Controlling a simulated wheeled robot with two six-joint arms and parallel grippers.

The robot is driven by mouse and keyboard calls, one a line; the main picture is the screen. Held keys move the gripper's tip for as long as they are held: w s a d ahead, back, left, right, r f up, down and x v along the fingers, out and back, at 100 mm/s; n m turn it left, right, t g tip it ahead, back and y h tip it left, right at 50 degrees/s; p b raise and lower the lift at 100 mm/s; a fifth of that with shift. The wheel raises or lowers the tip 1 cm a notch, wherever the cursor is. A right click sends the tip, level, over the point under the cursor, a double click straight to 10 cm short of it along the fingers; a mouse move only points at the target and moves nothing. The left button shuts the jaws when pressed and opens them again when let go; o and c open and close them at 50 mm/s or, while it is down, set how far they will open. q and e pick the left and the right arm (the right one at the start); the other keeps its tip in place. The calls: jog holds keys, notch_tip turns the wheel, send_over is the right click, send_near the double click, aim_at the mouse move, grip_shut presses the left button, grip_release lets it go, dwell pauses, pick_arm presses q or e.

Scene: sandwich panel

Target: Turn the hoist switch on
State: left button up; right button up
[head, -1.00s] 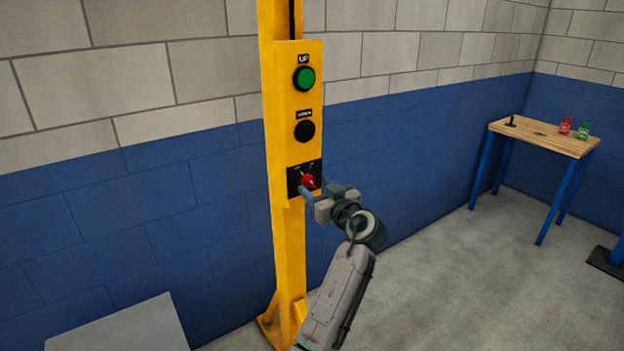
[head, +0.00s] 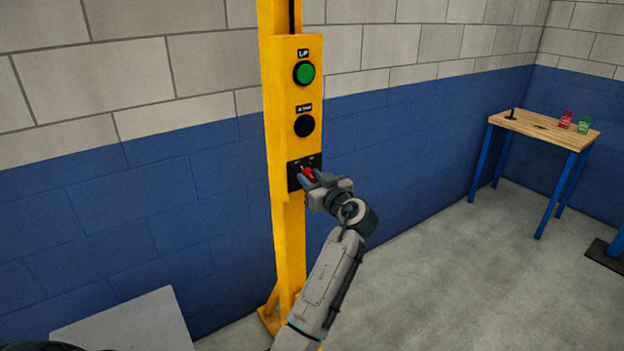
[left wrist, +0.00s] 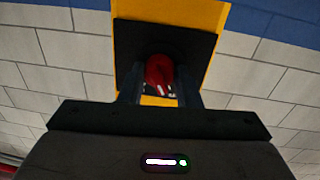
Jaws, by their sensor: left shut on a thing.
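The hoist switch is a red knob (head: 307,173) on a black plate (head: 293,180) low on the yellow control panel (head: 284,90). It also shows in the left wrist view as a red knob (left wrist: 159,70) with a white mark, between the two fingers. My left gripper (head: 308,180) is at the knob, its fingers on either side, shut on it. The fingers and hand hide part of the knob and plate in the head view. My right gripper is not in view.
Above the switch are a green UP button (head: 304,73) and a black button (head: 305,126). A wooden table (head: 545,131) with small red and green items stands at the right. A grey flat surface (head: 125,322) lies at lower left. The floor between is clear.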

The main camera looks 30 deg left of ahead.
pick_arm(q)
jog(key=shift+m, duration=1.2)
jog(key=m, duration=0.2)
jog(key=shift+r+m+p, duration=0.15)
jog(key=shift+m+p, duration=0.15)
jog(key=shift+p, duration=0.05)
jog(key=m+p, duration=0.1)
jog(key=m, duration=0.1)
jog(key=shift+m+g, duration=0.3)
jog(key=shift+w+m+p, duration=0.1)
jog(key=shift+m+p, duration=0.5)
jog(key=shift+m, duration=0.5)
jog(key=shift+m+p, duration=0.45)
jog(key=shift+m, duration=0.35)
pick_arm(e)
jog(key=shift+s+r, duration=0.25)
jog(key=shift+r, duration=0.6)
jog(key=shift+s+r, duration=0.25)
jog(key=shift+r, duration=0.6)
